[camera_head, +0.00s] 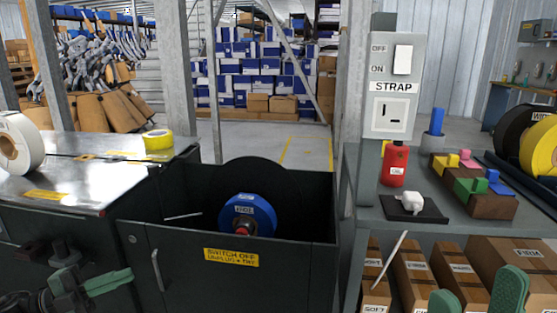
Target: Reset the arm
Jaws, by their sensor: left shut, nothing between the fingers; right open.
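My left gripper (108,282) is at the lower left, in front of the dark machine cabinet. Its green fingers are together, point to the right and hold nothing. My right gripper (478,285) is at the lower right, in front of the boxes under the grey shelf. Its two green fingers point up and stand well apart, with nothing held between them. Most of both arms is out of view.
A dark open bin (290,275) holds a blue reel (247,214). A metal bench top (75,172) carries yellow tape (158,140). A grey shelf (370,212) holds a red bottle (394,164) and coloured blocks. A switch panel (392,118) stands above. Cardboard boxes (413,270) sit below.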

